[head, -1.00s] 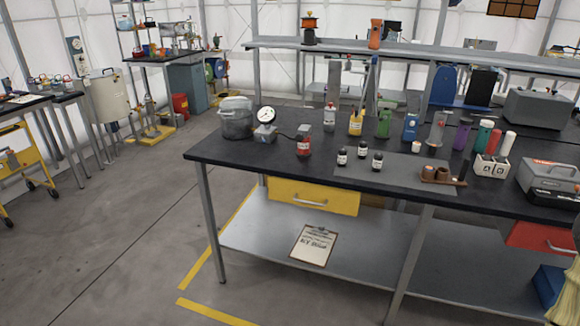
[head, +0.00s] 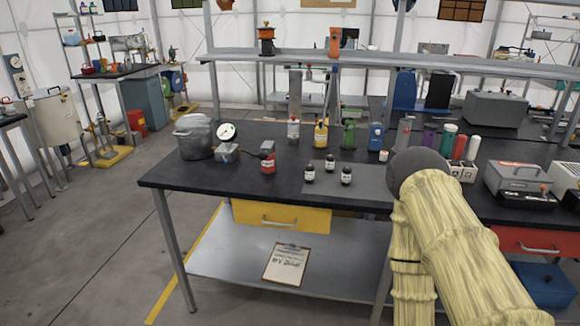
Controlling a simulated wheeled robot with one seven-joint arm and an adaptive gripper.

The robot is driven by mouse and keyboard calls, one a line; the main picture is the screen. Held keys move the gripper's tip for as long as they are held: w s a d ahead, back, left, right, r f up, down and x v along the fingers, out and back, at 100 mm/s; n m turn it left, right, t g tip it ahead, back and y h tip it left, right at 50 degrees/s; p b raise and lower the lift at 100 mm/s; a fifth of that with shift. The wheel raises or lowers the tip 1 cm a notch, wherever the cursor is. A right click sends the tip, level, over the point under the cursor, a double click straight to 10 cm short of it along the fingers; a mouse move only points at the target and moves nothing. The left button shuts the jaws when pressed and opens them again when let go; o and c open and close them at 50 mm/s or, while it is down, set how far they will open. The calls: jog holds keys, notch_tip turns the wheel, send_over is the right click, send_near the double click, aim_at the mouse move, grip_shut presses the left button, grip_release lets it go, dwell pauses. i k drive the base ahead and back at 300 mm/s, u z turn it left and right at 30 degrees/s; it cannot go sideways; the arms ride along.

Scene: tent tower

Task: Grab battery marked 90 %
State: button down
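No marking of 90 % is legible, so I cannot tell which item is the battery. Upright coloured cylinders stand on the right part of the dark workbench (head: 290,195): a purple one (head: 428,137), a teal one (head: 447,139), a red one (head: 459,147) and a white-and-red one (head: 472,148). The last ones stand at or in a light holder (head: 465,173). My arm, in a yellowish sleeve with a dark round joint, rises in front of the bench's right part. It hides the area just left of the holder. My gripper is not visible.
A grey toolbox (head: 518,178) is at the right. Open floor lies left.

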aim_at(346, 172)
jog(key=u, duration=0.05)
jog(key=i, duration=0.85)
jog(key=z, duration=0.4)
